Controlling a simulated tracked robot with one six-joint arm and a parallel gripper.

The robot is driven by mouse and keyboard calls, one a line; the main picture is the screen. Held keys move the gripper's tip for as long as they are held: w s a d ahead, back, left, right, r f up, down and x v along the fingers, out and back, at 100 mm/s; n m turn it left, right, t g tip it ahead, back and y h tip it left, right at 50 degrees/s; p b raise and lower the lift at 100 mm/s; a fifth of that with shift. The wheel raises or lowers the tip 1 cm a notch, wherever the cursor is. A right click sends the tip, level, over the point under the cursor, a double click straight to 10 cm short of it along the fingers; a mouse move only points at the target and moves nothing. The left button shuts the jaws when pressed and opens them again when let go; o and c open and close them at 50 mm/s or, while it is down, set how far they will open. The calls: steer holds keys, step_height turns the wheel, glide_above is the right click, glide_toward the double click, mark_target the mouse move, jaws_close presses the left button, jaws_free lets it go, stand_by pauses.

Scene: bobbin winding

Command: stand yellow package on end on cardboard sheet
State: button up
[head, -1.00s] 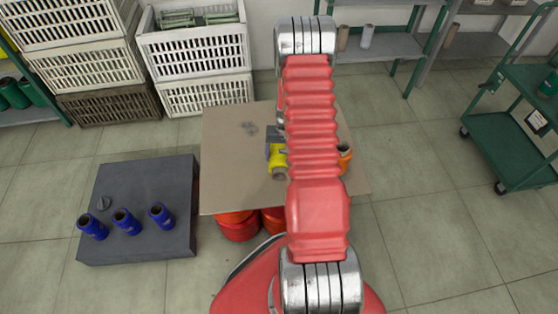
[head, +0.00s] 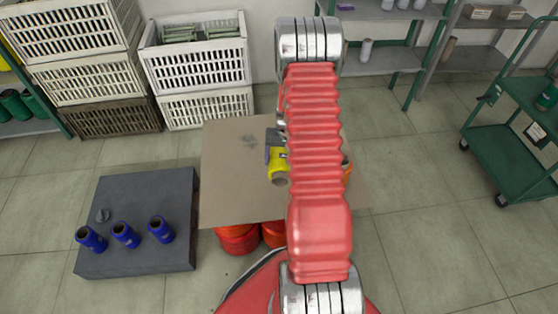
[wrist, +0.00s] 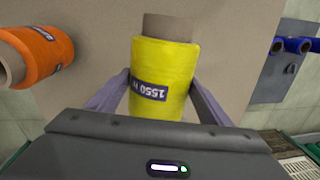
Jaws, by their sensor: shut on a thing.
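The yellow package (head: 278,165) is a yarn bobbin on a brown tube, partly hidden by my arm in the head view. In the wrist view the yellow package (wrist: 163,75) lies between the two jaws of my gripper (wrist: 158,100), with its tube end and a dark label showing. My gripper is shut on it. The cardboard sheet (head: 230,180) is a flat tan board below the package. In the wrist view the cardboard (wrist: 105,40) fills the background. I cannot tell whether the package touches the sheet.
An orange package (wrist: 38,52) is on the cardboard beside the yellow one. Red drums (head: 238,238) show under the sheet. White crates (head: 195,60) stand behind, and a green cart (head: 510,150) is at right.

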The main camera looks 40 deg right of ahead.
steer(key=shift+s+a, duration=0.1)
stand_by(0.3)
steer(key=shift+s+a, duration=0.2)
steer(key=shift+s+a+r, duration=0.45)
steer(key=shift+a+r, duration=0.2)
steer(key=shift+r, duration=0.05)
steer(key=w+a+r+n, duration=0.2)
steer(key=w+a+r, duration=0.2)
steer(key=a+r, duration=0.3)
steer(key=w+a+r+n, duration=0.3)
steer(key=a+r, duration=0.4)
steer(key=a, duration=0.6)
steer(key=w+a+r+n, duration=0.3)
steer(key=w+a+r, duration=0.1)
steer(key=a+r, duration=0.4)
steer(key=a, duration=0.2)
steer(key=shift+w+a+g, duration=0.4)
steer(key=shift+r, duration=0.1)
